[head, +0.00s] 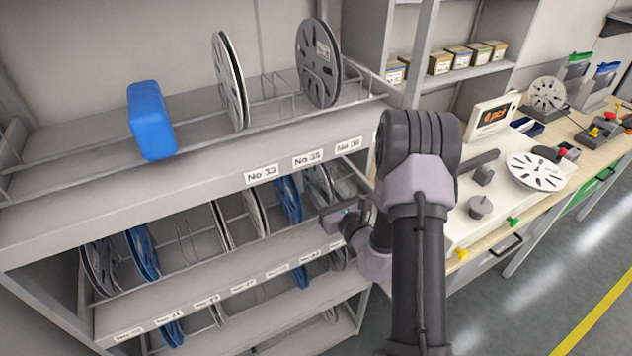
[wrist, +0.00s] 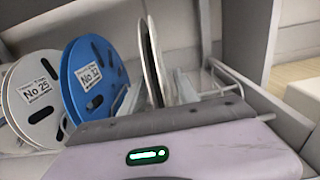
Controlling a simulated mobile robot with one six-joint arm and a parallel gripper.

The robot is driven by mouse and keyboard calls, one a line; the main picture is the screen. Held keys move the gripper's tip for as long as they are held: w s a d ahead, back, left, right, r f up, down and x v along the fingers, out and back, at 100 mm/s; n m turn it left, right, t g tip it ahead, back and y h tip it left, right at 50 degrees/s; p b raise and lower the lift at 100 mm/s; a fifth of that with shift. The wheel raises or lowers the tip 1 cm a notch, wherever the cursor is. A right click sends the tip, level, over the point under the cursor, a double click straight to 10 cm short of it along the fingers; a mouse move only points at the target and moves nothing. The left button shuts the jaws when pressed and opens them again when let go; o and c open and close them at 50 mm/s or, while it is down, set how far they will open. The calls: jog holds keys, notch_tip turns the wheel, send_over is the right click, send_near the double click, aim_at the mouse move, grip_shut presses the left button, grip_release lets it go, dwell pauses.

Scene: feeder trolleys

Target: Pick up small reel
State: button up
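Several small reels stand upright in the trolley's middle shelf. In the head view my gripper (head: 343,213) is at the right end of that shelf, beside a grey-white reel (head: 317,184) and a blue reel (head: 289,199). In the wrist view a thin pale reel (wrist: 150,62) stands nearly edge-on just beyond my gripper (wrist: 157,101). Left of it are a blue reel labelled No 32 (wrist: 107,75) and a white reel labelled No 25 (wrist: 28,112). The gripper housing hides the lower part of the reels. I cannot tell whether the fingers touch the pale reel.
The top shelf (head: 70,210) holds a blue block (head: 151,120) and two larger reels (head: 229,80). Wire dividers and a shelf side wall (wrist: 245,45) are close to the gripper. A workbench (head: 470,235) with equipment is at the right.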

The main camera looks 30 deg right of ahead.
grip_shut()
jog(key=shift+r, duration=0.15)
